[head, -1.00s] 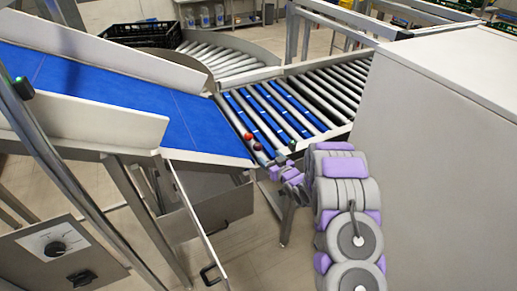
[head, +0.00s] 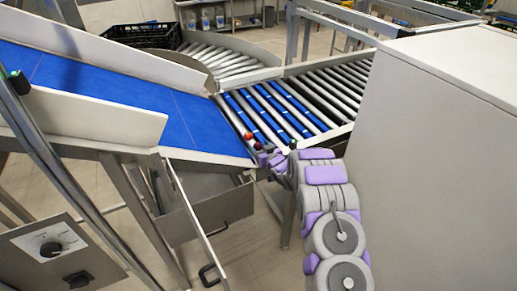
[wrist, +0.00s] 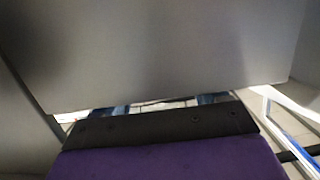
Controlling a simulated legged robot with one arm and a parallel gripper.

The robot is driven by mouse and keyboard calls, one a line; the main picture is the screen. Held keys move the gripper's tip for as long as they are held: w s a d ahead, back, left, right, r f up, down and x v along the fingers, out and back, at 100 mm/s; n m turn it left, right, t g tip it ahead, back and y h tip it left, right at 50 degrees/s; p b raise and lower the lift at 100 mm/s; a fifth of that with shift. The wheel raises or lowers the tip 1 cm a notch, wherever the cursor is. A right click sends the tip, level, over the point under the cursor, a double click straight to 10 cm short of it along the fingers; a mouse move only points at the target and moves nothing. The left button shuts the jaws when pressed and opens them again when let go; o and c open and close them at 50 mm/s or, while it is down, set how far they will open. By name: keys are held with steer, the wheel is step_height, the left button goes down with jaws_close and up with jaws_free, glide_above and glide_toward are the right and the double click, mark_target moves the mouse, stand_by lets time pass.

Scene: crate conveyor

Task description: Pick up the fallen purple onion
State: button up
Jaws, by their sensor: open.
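A small dark purple round thing, likely the purple onion (head: 258,146), lies at the near left corner of the roller conveyor (head: 285,112) in the head view. My gripper (head: 266,158) is right beside it at the conveyor's near edge; I cannot tell whether they touch. In the wrist view a purple jaw with a black edge (wrist: 165,128) fills the bottom, and no onion shows there. My gripper is open and nothing shows held in it.
A red round item (head: 248,136) lies just behind the onion, and a dark green one (head: 293,144) lies to the right. The blue belt (head: 120,105) slopes down from the left. A large pale cabinet (head: 440,170) stands close right of my arm. A grey panel (wrist: 150,55) fills the wrist view.

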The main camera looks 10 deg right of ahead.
steer(key=shift+w+a+f, duration=0.2)
steer(key=shift+w+a, duration=0.4)
steer(key=shift+w, duration=0.2)
steer(key=shift+d, duration=0.2)
steer(key=c, duration=0.4)
steer(key=shift+a, duration=0.15)
steer(key=c, duration=0.7)
steer(key=shift+o, duration=0.2)
